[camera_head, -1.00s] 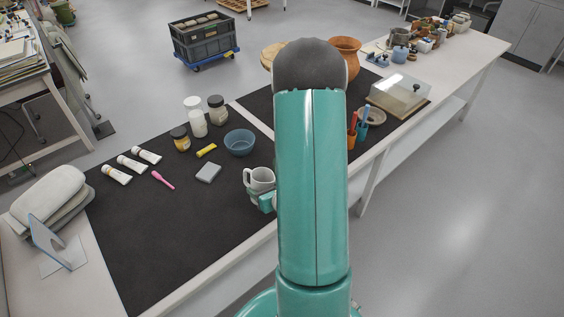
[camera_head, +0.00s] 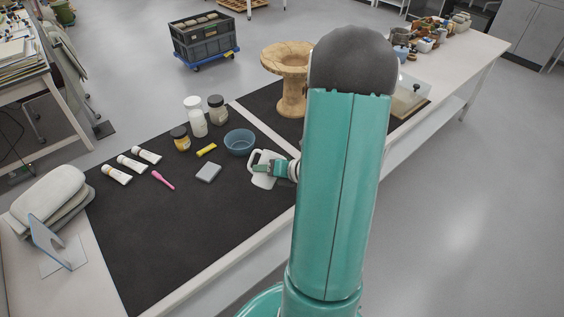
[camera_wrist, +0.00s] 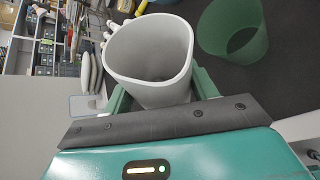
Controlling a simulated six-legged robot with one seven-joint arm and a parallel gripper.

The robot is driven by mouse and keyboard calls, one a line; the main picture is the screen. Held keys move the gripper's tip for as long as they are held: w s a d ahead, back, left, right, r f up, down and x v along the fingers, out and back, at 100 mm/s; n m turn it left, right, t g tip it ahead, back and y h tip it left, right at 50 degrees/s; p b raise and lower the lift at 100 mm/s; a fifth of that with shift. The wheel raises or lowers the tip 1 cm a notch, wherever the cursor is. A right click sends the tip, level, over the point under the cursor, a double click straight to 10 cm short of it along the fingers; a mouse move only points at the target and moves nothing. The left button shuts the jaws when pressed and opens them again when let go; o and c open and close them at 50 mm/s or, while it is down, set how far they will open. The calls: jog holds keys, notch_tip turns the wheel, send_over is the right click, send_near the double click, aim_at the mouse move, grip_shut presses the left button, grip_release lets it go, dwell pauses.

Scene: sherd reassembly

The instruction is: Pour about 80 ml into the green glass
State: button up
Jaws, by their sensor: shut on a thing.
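My gripper (camera_head: 272,169) is shut on a white jug (camera_head: 264,181) with a handle, above the dark mat. In the wrist view my gripper (camera_wrist: 162,88) has a green finger on each side of the jug (camera_wrist: 150,75), whose open mouth faces the camera. I cannot tell how much liquid is inside. The jug looks somewhat tilted in the head view. The green glass (camera_wrist: 232,30) stands on the dark surface to the right of the jug in the wrist view, apart from it. In the head view the glass is not visible; my arm covers part of the bench.
A blue bowl (camera_head: 239,142) stands close behind the jug. A grey block (camera_head: 208,173), a yellow item (camera_head: 206,150), jars (camera_head: 198,121), tubes (camera_head: 131,163) and a pink tool (camera_head: 163,181) lie left. A wooden spool-shaped stand (camera_head: 290,75) is behind. The mat's front left is clear.

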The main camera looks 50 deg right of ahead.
jog(key=shift+f+m+y, duration=0.3)
jog(key=shift+m+y, duration=0.2)
jog(key=shift+d+r+m+y+p, duration=0.15)
jog(key=shift+r+m+y+p, duration=0.25)
jog(key=shift+r+m+y, duration=0.65)
dwell(2.1)
jog(key=shift+w+d+m+y, duration=0.1)
jog(key=shift+d+m+y, duration=0.25)
jog(key=shift+y, duration=0.1)
dwell(0.6)
jog(key=shift+r+y+p, duration=0.25)
jog(key=shift+y+p, duration=0.05)
jog(key=shift+p, duration=0.05)
dwell(0.4)
